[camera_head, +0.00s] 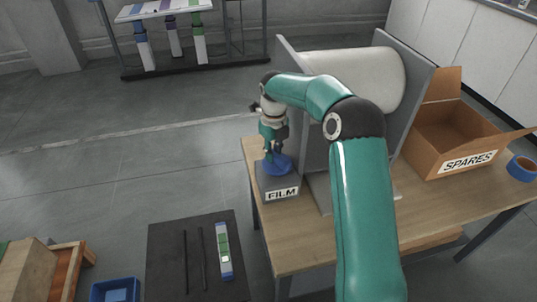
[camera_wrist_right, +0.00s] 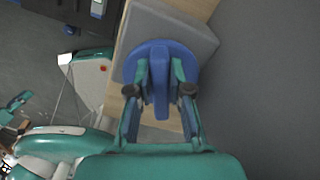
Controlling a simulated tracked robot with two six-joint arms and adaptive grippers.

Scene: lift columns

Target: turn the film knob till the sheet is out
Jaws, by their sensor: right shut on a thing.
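The film knob (camera_wrist_right: 161,95) is a blue disc with a raised grip bar. In the right wrist view the two fingers (camera_wrist_right: 161,84) flank the bar, which stands nearly upright in the picture. A wide white film roll (camera_head: 355,75) lies between two grey end plates behind my right arm. The arm hides the space below the roll, and I see no loose sheet.
A cardboard box (camera_head: 440,150) marked SPARES and a blue tape roll (camera_head: 521,168) are on the table's right. A black mat (camera_head: 165,262) with a few tools, a blue bin (camera_head: 115,290) and a wooden crate (camera_head: 65,275) are at lower left.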

